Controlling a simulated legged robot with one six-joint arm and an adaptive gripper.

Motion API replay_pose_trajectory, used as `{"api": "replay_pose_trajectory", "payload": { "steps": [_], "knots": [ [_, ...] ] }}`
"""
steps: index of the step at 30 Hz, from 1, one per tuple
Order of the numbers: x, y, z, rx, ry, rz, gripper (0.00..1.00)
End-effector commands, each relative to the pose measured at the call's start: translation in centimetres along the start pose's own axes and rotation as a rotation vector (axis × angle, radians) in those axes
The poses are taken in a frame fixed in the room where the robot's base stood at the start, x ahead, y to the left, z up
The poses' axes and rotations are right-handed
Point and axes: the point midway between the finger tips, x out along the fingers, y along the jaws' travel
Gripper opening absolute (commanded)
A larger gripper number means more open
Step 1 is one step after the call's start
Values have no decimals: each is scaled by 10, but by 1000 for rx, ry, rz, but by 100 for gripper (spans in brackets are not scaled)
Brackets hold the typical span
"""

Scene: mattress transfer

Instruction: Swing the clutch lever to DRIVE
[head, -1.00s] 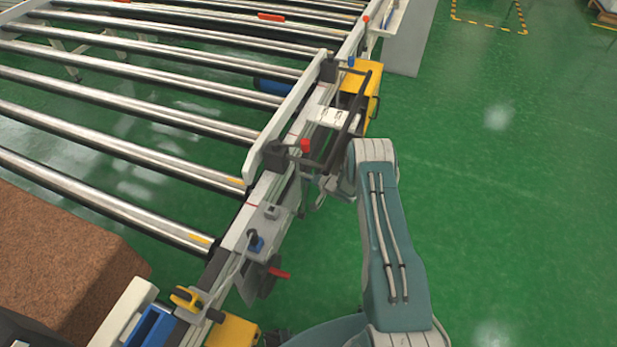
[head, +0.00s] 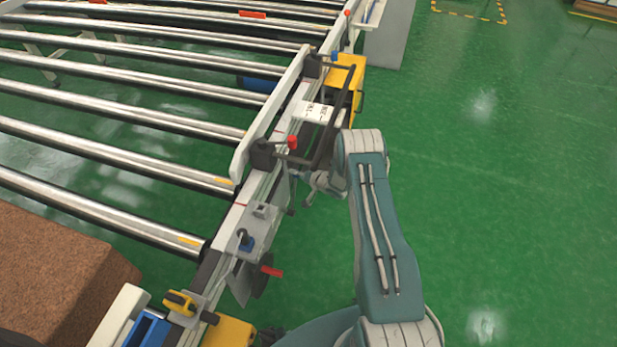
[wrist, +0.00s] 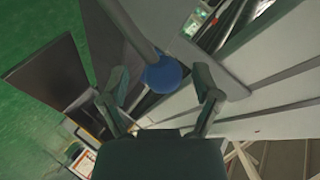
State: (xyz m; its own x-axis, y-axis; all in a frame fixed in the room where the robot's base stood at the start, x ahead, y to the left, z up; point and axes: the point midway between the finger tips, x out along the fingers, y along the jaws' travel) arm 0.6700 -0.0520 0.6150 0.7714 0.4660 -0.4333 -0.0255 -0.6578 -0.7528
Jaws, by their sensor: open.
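In the wrist view, a lever with a grey rod and a round blue knob (wrist: 163,75) reaches in from the top. The knob lies between the two fingers of my gripper (wrist: 161,86) in the picture. The fingers are spread open, and I cannot tell whether they touch it. In the head view, my gripper (head: 318,186) is small beside the conveyor's side rail, below a red-tipped handle (head: 292,142). My forearm partly hides this area. No DRIVE marking is readable, and the blue knob at my gripper is not distinguishable in the head view.
The roller conveyor (head: 130,157) fills the left side. A black bar (head: 328,125) and a yellow box (head: 346,72) stand along its rail. A red handle (head: 271,271) and a yellow handle (head: 180,301) are nearer. A brown block (head: 55,265) lies lower left. Green floor at right is clear.

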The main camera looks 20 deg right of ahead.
Motion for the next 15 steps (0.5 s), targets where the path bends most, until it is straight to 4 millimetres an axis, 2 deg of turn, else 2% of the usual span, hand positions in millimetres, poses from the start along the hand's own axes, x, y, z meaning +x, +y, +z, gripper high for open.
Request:
{"api": "replay_pose_trajectory", "payload": {
  "steps": [9, 15],
  "knots": [
    [-63, 2, -2, 5, 4, 2, 81],
    [-96, 2, -2, 4, 3, 2, 81]
  ]
}}
